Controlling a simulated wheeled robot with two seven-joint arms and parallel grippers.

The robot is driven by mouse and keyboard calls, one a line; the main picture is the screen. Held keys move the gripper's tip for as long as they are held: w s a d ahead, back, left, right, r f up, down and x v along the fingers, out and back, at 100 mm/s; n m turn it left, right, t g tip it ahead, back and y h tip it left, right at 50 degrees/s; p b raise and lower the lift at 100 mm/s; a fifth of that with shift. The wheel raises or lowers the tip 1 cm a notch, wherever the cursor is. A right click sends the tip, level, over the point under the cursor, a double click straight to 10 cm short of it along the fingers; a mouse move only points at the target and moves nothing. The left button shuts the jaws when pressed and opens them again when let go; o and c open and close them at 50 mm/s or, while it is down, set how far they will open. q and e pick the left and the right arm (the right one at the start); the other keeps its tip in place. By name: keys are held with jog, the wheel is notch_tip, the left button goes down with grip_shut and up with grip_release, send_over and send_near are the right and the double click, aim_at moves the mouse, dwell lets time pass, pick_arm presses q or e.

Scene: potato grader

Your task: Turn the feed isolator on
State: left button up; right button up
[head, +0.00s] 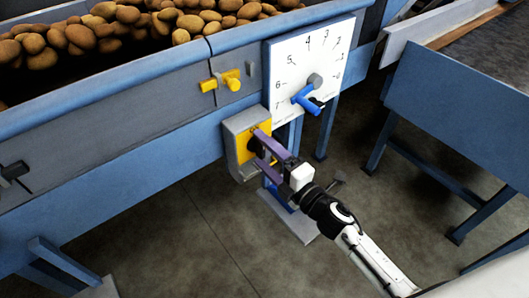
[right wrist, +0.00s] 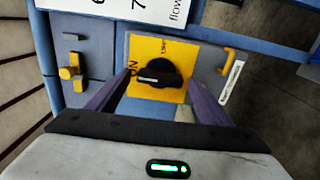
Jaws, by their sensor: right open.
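The feed isolator is a grey box (head: 231,138) with a yellow plate (right wrist: 146,48) and a round black knob (right wrist: 165,70). The right wrist view shows a pale mark on the knob's lower left, towards the lettering "ON" at the plate's left edge. Other lettering above the knob is too small to read surely. My right gripper (head: 261,150) is open at the isolator's face. Its purple fingers stand on either side of the knob in the right wrist view (right wrist: 160,80); I cannot tell whether they touch it. My left gripper is not in view.
A white dial board (head: 292,60) with a blue pointer (head: 303,97) hangs just above the isolator. A yellow handle (head: 223,81) sits up and left of it. Potatoes (head: 130,22) fill the blue hopper.

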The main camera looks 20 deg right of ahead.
jog(key=v, duration=1)
jog(key=shift+s+b, duration=0.15)
jog(key=shift+b, duration=0.15)
jog(key=shift+r, duration=0.1)
